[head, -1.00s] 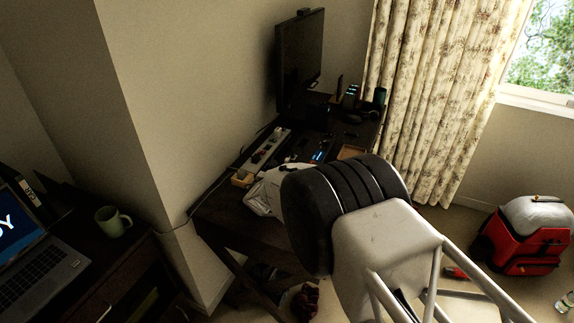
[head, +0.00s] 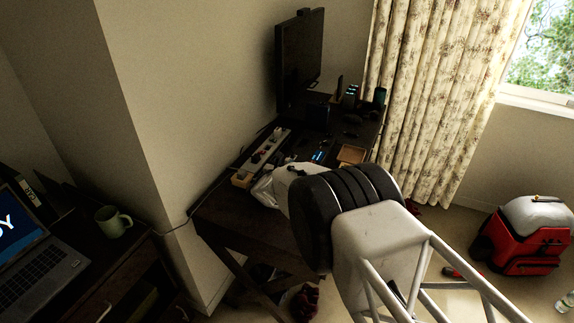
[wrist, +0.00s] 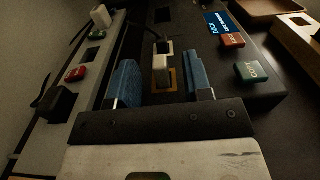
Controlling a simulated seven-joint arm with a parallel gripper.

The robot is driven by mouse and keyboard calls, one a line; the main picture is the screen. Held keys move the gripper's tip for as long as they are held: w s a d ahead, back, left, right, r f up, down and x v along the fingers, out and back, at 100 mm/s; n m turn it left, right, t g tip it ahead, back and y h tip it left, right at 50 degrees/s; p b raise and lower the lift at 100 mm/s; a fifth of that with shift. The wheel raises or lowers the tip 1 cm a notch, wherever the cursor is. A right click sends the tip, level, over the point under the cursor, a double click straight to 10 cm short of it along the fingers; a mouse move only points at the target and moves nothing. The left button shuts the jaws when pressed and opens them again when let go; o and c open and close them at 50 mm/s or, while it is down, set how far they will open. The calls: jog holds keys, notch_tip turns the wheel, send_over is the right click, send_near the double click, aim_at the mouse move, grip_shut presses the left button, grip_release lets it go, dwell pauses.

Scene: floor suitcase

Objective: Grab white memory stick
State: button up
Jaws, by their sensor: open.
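A white memory stick (wrist: 161,72) stands upright in a dark panel, on a small yellow-outlined patch, in the wrist view. A dark plug-like piece is just behind it. My gripper (wrist: 160,68) is open, with one blue finger on each side of the stick. A gap shows between the stick and each finger, so neither seems to touch it. In the head view my arm hides the gripper, and I cannot make out the stick.
The dark device has a lit blue display (wrist: 222,22) and red and green labelled keys to the right. A pale power strip (wrist: 90,55) with plugs runs along the left. A monitor (head: 301,62) stands at the desk's back. A wooden tray (head: 351,154) lies to the right.

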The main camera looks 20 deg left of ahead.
dwell(0.5)
grip_shut()
jog(key=shift+r, duration=1.7)
jog(key=shift+s+d+r, duration=0.1)
jog(key=shift+s, duration=0.05)
jog(key=s+d+r, duration=0.1)
jog(key=s+d, duration=0.8)
jog(key=s, duration=0.3)
jog(key=shift+s+r, duration=0.25)
jog(key=shift+s, duration=0.1)
